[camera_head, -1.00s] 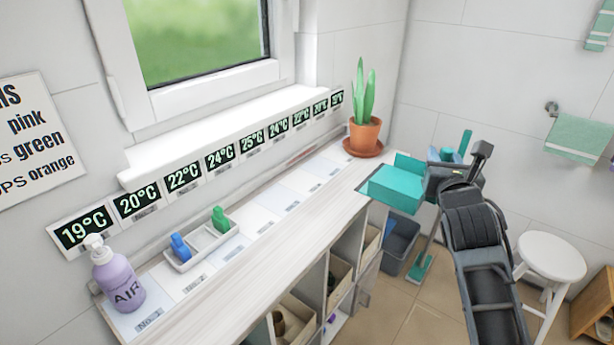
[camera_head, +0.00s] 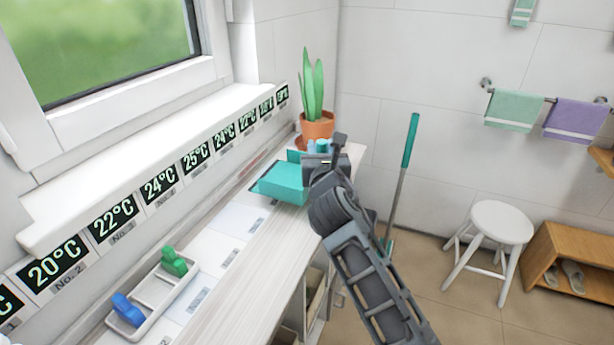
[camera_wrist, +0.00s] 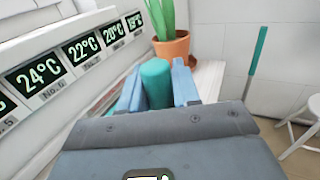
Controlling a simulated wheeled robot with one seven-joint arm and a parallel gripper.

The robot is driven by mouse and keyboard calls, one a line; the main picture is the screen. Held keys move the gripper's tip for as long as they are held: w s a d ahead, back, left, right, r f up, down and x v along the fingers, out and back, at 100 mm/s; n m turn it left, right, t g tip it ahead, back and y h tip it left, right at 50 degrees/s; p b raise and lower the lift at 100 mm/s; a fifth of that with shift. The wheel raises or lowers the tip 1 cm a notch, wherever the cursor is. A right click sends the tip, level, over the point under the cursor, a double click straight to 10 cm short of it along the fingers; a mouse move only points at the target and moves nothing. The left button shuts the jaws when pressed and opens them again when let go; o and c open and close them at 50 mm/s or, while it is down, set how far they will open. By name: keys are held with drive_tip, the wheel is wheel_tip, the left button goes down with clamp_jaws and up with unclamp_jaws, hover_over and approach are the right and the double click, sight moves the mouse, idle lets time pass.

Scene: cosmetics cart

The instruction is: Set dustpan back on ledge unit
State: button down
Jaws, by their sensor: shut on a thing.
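The teal dustpan (camera_head: 281,182) is held in my gripper (camera_head: 322,150) above the far part of the ledge unit (camera_head: 262,262), near the potted plant. In the wrist view its teal handle (camera_wrist: 156,84) stands between the two blue fingers of my gripper (camera_wrist: 157,85), which are shut on it. The pan part is mostly hidden there by my own wrist. In the head view the pan extends left from my gripper over the ledge top. I cannot tell whether the pan touches the ledge.
A potted plant (camera_head: 317,125) stands at the ledge's far end, close behind my gripper. A white tray (camera_head: 151,291) with blue and green items lies nearer. Temperature signs (camera_head: 159,184) line the wall. A teal-handled broom (camera_head: 410,140) and white stool (camera_head: 502,222) stand right.

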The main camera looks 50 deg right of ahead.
drive_tip(key=shift+w+a+f, duration=0.75)
drive_tip(key=shift+w+f, duration=0.05)
drive_tip(key=shift+w, duration=0.2)
drive_tip(key=shift+f+b, duration=0.7)
drive_tip(key=shift+f, duration=1.25)
drive_tip(key=c, duration=0.8)
unclamp_jaws()
drive_tip(key=shift+f, duration=0.15)
drive_tip(key=shift+a, duration=0.1)
